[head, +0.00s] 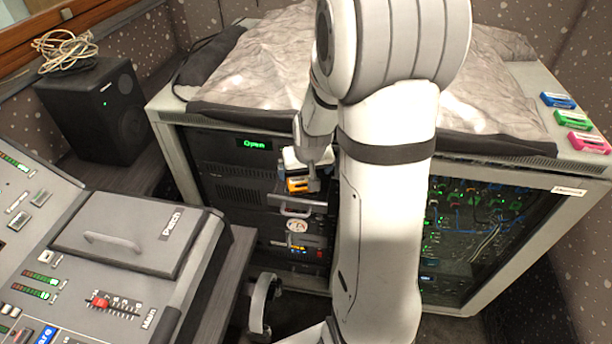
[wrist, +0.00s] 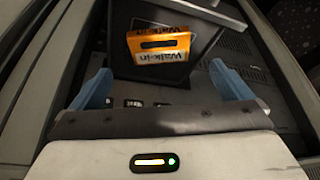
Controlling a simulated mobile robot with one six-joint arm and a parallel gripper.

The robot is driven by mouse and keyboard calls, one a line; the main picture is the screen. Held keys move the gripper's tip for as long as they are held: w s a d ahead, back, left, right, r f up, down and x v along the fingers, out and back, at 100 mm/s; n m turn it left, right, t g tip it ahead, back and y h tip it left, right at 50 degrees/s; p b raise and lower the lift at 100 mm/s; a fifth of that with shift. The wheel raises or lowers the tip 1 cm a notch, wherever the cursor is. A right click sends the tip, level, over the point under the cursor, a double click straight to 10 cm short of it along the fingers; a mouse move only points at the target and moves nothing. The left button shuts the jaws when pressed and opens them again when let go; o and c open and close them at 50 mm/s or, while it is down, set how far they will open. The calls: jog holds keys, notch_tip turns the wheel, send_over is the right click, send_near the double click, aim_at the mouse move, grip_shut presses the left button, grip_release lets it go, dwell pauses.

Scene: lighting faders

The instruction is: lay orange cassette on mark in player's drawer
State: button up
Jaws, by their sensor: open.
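The orange cassette (head: 298,186), labelled "Walk-in", shows just below my gripper (head: 307,176) at the front of the rack. In the wrist view the cassette (wrist: 158,48) lies on the dark surface of the player's drawer (wrist: 200,22), slightly turned. My gripper (wrist: 160,78) is open. Its two blue fingers stand apart on either side, with the cassette just beyond the tips and not clasped. The pulled-out drawer (head: 296,205) also shows in the head view.
The rack's green display (head: 254,143) reads "Open". Blue, green and pink cassettes (head: 557,100) lie on the rack's right top edge. A cloth (head: 270,65) covers the rack top. A fader console (head: 110,260) stands at left, a black speaker (head: 105,112) behind it.

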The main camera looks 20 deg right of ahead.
jog(key=s+a+r, duration=0.3)
jog(key=s+r, duration=0.1)
jog(key=s, duration=0.2)
jog(key=s+a+r+n+g, duration=0.1)
jog(key=s+a+r, duration=0.2)
jog(key=s, duration=0.4)
jog(key=s+a+r+n+g+y, duration=0.1)
jog(key=s+a+r, duration=0.2)
jog(key=s+r, duration=0.3)
jog(key=shift+s+a, duration=0.4)
jog(key=shift+s, duration=0.05)
jog(key=shift+p+v, duration=0.8)
jog(key=shift+w, duration=0.2)
jog(key=shift+c, duration=0.3)
